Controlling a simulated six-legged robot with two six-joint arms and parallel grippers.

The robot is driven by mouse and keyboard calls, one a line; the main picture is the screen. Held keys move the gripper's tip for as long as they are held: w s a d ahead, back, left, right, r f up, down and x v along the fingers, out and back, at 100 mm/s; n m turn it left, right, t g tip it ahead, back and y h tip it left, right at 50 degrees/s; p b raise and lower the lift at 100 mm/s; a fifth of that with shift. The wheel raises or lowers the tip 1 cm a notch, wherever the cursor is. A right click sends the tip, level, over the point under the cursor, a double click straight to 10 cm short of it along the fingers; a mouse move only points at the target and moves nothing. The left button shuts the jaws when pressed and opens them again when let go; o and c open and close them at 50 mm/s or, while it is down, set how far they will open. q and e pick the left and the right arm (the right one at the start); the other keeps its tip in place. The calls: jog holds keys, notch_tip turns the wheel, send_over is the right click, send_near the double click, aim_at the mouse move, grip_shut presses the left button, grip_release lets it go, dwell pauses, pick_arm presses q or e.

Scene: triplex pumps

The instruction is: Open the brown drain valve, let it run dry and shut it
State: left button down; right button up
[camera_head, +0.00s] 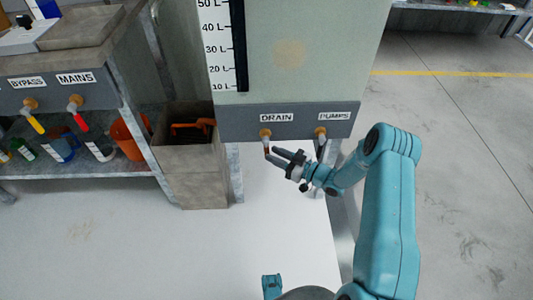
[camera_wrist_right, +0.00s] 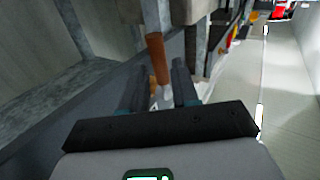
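The brown drain valve handle (camera_head: 266,149) hangs down from its brass fitting under the DRAIN label in the head view. Its lower end is close to the fingertips of my right gripper (camera_head: 271,156). In the right wrist view the brown handle (camera_wrist_right: 157,58) stands in line with the gap between the two dark fingers of my right gripper (camera_wrist_right: 160,85). The fingers are apart and I see no clear grip on the handle. My left gripper is not in view.
A PUMPS valve (camera_head: 320,134) sits just right of the drain valve on the same grey panel (camera_head: 240,122). A level scale (camera_head: 220,45) is above. BYPASS (camera_head: 31,104) and MAINS (camera_head: 75,104) valves are left. A bin (camera_head: 186,160) stands below left; the right floor is clear.

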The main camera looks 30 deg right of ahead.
aim_at(266, 151)
jog(key=shift+b+x, duration=0.3)
jog(key=shift+x, duration=1.65)
grip_shut()
jog(key=shift+w+a+f+b, duration=0.15)
jog(key=shift+f+b, duration=0.1)
jog(key=shift+b, duration=0.65)
jog(key=shift+r+t, duration=0.15)
jog(key=shift+t, duration=0.15)
jog(key=shift+r+m, duration=0.15)
jog(key=shift+m, duration=0.15)
grip_release()
